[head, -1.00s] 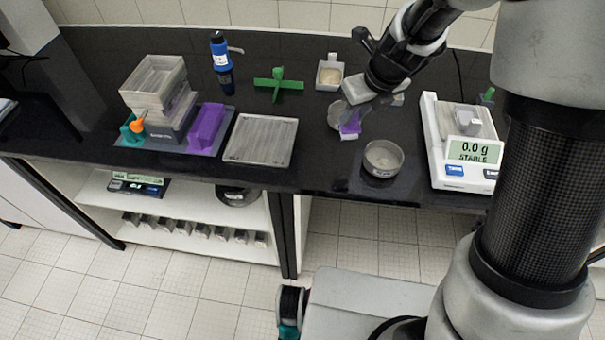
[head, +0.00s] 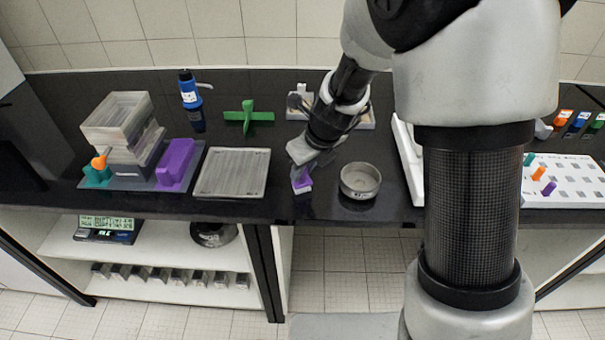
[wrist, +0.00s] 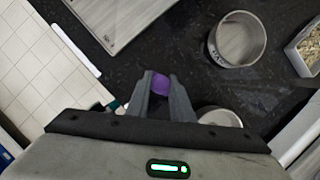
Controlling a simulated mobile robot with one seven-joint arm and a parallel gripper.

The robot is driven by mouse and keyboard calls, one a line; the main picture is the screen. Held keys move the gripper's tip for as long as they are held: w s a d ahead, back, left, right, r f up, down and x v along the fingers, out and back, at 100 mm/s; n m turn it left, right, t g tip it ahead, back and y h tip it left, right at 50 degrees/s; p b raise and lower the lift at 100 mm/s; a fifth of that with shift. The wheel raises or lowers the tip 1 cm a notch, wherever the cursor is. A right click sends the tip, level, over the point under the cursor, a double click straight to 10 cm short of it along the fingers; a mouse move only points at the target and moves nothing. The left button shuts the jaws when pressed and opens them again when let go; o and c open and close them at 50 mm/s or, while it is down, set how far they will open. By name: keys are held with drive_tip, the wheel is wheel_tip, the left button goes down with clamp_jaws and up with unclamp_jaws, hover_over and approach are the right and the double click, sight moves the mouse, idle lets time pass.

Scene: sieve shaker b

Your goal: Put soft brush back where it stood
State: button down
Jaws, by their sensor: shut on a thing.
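My gripper (head: 302,170) is shut on a small purple piece (head: 302,182), which looks like part of the soft brush. In the wrist view the purple piece (wrist: 160,84) sits between my two fingertips (wrist: 160,90); the rest of it is hidden. My gripper is above the black bench near its front edge, left of a round metal pan (head: 360,181). A purple block (head: 176,162) stands on a grey base at the left, beside a teal holder (head: 97,176) with an orange top. I cannot tell which spot was the brush's.
A flat grey tray (head: 232,172) lies left of my gripper. A stack of clear boxes (head: 118,122), a blue bottle (head: 190,90) and a green cross-shaped piece (head: 248,117) stand farther left. A white rack (head: 565,178) is at the right.

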drive_tip(key=shift+f, duration=0.35)
drive_tip(key=shift+f, duration=0.15)
drive_tip(key=c, duration=1.6)
unclamp_jaws()
drive_tip(key=shift+o, duration=0.2)
